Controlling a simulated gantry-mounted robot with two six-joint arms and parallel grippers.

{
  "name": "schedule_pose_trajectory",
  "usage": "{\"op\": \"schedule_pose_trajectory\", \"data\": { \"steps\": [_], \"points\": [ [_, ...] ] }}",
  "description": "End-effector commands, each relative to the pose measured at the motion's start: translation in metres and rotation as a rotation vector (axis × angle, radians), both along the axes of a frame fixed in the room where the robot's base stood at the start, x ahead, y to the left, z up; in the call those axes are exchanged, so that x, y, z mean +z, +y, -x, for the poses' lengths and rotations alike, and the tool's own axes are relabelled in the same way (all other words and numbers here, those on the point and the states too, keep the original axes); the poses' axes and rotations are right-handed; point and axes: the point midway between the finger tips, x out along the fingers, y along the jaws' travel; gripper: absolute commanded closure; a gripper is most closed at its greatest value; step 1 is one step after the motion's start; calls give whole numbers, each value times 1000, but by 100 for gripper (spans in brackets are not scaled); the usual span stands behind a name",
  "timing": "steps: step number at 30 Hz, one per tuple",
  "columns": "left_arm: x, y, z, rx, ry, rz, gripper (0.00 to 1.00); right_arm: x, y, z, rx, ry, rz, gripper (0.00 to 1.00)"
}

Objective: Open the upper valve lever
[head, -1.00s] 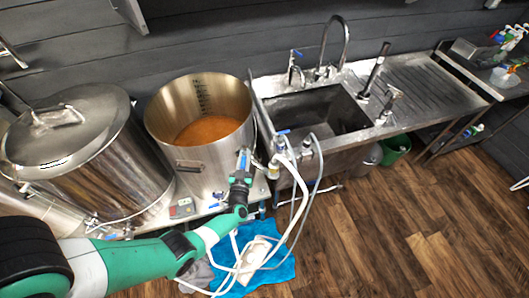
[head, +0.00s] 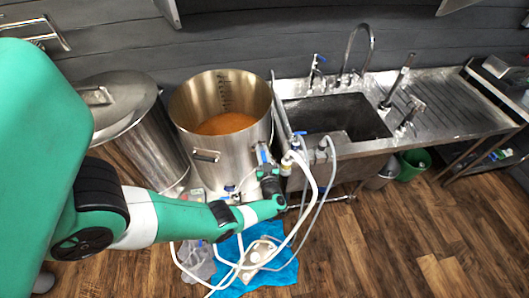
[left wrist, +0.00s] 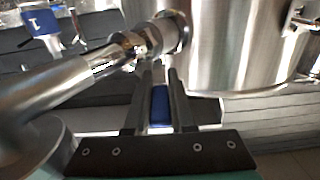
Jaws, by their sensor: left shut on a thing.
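The steel kettle (head: 200,152) with orange-brown liquid stands left of the sink. A blue valve lever (head: 262,153) is high on its right side wall. My left gripper (head: 265,168) is at this lever. In the left wrist view, the fingers of my left gripper (left wrist: 161,85) are shut on the blue lever (left wrist: 160,106), which shows between them. A steel valve fitting (left wrist: 150,40) joins the kettle wall (left wrist: 225,50) just beyond the fingertips. Another blue lever (head: 230,189) sits low on the kettle's front. My right gripper is not in view.
White hoses (head: 310,185) hang beside the lever, down to a blue cloth (head: 285,275) on the floor. The sink bench (head: 440,110) stands to the right. A lidded steel vessel (head: 140,145) stands left. The wooden floor (head: 400,230) at right is clear.

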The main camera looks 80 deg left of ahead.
Motion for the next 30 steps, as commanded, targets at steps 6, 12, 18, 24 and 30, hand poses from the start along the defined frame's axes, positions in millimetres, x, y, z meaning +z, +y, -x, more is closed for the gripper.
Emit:
{"op": "schedule_pose_trajectory", "data": {
  "steps": [6, 12, 18, 24, 30],
  "points": [
    [5, 0, -1, 1, -4, -12, 63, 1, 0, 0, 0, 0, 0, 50],
    [3, 0, -1, 1, -3, -7, 48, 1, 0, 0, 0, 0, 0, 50],
    [2, -2, -1, 0, -2, -5, 48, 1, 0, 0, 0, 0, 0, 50],
    [4, -30, -2, -6, -1, -5, 48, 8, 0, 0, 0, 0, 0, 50],
    [3, -79, -4, -7, -2, -6, 48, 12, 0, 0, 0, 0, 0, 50]
  ]
}}
